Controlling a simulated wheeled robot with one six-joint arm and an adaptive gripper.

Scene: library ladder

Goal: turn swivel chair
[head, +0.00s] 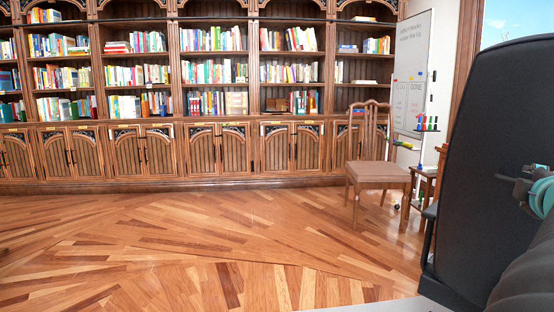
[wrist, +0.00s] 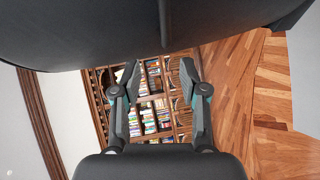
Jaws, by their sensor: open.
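A large black upright panel, which looks like the backrest of the swivel chair (head: 490,150), fills the right side of the head view. Its seat and base are not clearly seen. A dark surface, likely the same chair (wrist: 100,30), spans the top of the wrist view. My gripper (wrist: 160,68) is open, its two fingers spread apart with nothing between them. The fingertips reach close to the lower edge of the dark surface; I cannot tell whether they touch. In the head view my gripper (head: 524,186) shows partly, in front of the black panel at the right edge.
Bookshelves (head: 210,75) above cabinets line the back wall. The wood floor (head: 180,240) at left and centre is clear.

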